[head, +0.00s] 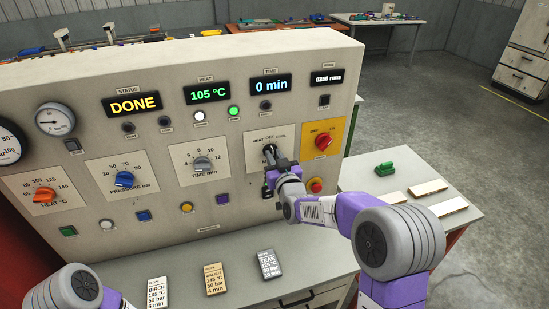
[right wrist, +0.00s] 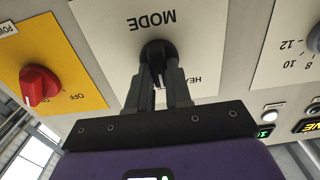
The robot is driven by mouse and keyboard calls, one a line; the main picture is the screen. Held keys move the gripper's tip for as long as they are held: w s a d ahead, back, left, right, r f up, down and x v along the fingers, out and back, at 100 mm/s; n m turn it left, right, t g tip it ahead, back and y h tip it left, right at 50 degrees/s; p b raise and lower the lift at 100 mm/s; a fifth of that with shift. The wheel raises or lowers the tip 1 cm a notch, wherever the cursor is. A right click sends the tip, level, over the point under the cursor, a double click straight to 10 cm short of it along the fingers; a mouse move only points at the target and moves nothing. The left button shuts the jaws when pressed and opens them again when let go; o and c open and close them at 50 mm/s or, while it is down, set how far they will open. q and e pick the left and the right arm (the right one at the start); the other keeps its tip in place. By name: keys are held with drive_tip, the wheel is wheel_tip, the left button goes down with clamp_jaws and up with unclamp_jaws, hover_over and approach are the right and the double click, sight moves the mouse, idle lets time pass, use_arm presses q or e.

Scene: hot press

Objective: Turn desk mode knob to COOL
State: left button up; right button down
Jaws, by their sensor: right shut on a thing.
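The black mode knob (head: 269,151) sits on a pale plate (head: 254,163) marked HEAT, OFF and COOL on the control panel. My right gripper (head: 270,162) is shut on it, reaching from below right. In the right wrist view, the knob (right wrist: 158,52) lies between the fingertips of my right gripper (right wrist: 160,65), and the plate reads MODE upside down. A small pale mark shows between the fingers; I cannot tell for sure which label the knob points to. Only a link of my left arm shows at the bottom left of the head view; its gripper is out of frame.
A red rotary switch (head: 323,141) on a yellow plate and a red button (head: 316,186) are close right of the mode knob. The time knob (head: 203,164) is to the left. The status display (head: 132,105) reads DONE. Label cards lie on the ledge below.

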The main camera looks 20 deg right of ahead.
drive_tip(key=shift+f+m+b, duration=0.15)
drive_tip(key=shift+m+b, duration=0.25)
drive_tip(key=shift+b, duration=0.5)
drive_tip(key=m+b, duration=0.5)
drive_tip(key=b, duration=0.2)
drive_tip(key=shift+d+f, duration=0.1)
drive_tip(key=shift+d, duration=0.05)
drive_tip(key=shift+m+b, duration=1.2)
drive_tip(key=shift+b, duration=0.15)
drive_tip(key=shift+r, duration=0.2)
drive_tip(key=c, duration=1)
unclamp_jaws()
drive_tip(key=shift+c, duration=0.2)
